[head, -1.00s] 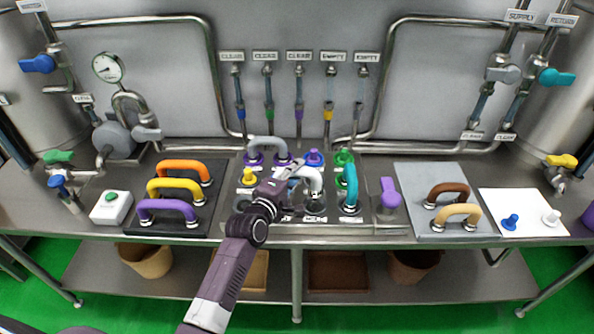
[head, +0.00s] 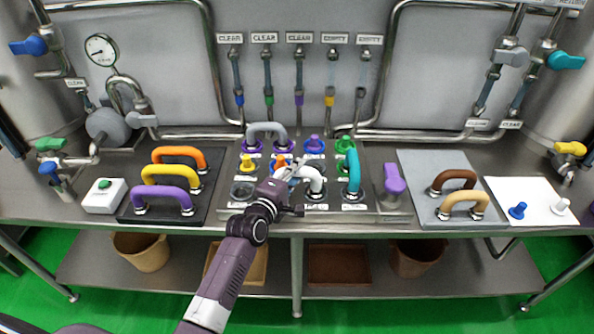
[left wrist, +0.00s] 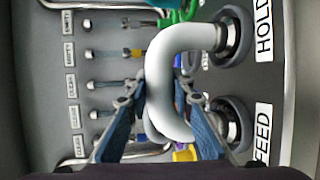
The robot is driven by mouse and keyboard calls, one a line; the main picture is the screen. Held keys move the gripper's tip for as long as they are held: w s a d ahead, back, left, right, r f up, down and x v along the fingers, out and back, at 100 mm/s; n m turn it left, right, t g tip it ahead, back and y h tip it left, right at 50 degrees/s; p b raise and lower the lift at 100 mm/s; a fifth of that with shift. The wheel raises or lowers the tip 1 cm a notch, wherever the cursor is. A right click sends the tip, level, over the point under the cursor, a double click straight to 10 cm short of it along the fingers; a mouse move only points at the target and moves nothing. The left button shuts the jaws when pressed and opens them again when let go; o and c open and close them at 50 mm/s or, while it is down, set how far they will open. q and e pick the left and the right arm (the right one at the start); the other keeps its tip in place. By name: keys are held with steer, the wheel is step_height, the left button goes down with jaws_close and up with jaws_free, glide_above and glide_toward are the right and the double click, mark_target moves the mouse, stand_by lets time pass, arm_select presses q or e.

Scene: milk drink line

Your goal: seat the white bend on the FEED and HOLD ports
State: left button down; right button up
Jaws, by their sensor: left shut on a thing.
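The white bend (head: 314,178) is a U-shaped pipe at the front of the port panel. My left gripper (head: 294,176) is shut on it; in the left wrist view the blue fingers (left wrist: 160,92) straddle the bend (left wrist: 170,75). One end of the bend lies at the HOLD port (left wrist: 236,38), with a metal collar there. The other end is by the FEED port (left wrist: 232,122), partly hidden by a finger. I cannot tell whether either end is fully down in its port. My right gripper is not in view.
A teal bend (head: 354,172) stands close to the right of the white one. A grey bend (head: 266,128) and several coloured plugs are behind. Orange, yellow and purple bends rest on a dark mat (head: 203,210) at left. A purple-handled part (head: 394,180) is at right.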

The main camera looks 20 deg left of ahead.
arm_select(q)
steer(key=c, duration=1.7)
jaws_free()
steer(key=shift+r, duration=0.2)
steer(key=shift+o, duration=0.5)
steer(key=shift+s+f, duration=0.1)
steer(key=shift+f, duration=0.15)
steer(key=v, duration=1.2)
steer(key=shift+r, duration=0.2)
